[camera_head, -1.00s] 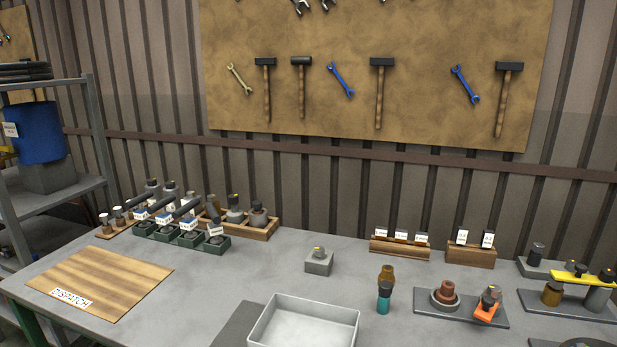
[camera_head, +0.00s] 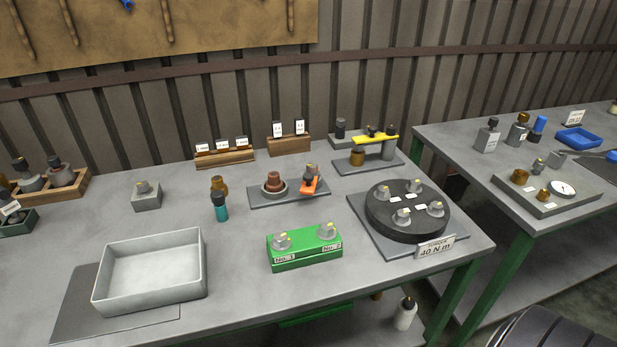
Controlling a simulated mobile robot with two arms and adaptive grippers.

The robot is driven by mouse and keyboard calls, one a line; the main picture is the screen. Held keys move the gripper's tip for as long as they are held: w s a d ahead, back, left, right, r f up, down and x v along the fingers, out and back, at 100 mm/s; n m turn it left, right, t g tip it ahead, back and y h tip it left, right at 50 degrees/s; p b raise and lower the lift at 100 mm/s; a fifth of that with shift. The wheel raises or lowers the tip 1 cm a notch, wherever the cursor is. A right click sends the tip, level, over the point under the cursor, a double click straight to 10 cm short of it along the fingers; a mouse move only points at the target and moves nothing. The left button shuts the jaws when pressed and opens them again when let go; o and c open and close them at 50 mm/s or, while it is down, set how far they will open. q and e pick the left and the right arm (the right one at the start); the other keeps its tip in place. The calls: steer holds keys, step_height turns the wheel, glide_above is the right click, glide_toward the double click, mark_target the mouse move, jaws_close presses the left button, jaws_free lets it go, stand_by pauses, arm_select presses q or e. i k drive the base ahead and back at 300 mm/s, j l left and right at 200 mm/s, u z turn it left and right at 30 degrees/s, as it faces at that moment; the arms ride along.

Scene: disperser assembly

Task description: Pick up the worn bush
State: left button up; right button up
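No label that I can read marks a worn bush. Several bush-like parts are in view. A brown stepped part (camera_head: 274,181) stands in a grey ring on a dark plate at mid-table. A bronze-brown piece (camera_head: 218,185) stands behind a teal bottle-like item with a dark top (camera_head: 221,207). A brass cylinder (camera_head: 357,157) sits on the plate under a yellow bar. I cannot tell which of them is worn. Neither of my grippers is in view.
An empty grey tray (camera_head: 151,295) stands front left. A green block (camera_head: 304,263) with two metal parts stands front centre. A black round fixture (camera_head: 379,222) stands right, by a "40 N m" sign. A second table (camera_head: 447,150) lies further right, past a gap.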

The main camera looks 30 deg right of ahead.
mark_target(274, 184)
steer(key=j+z, duration=0.3)
steer(key=j, duration=0.55)
steer(key=j+z, duration=0.25)
steer(key=j, duration=0.55)
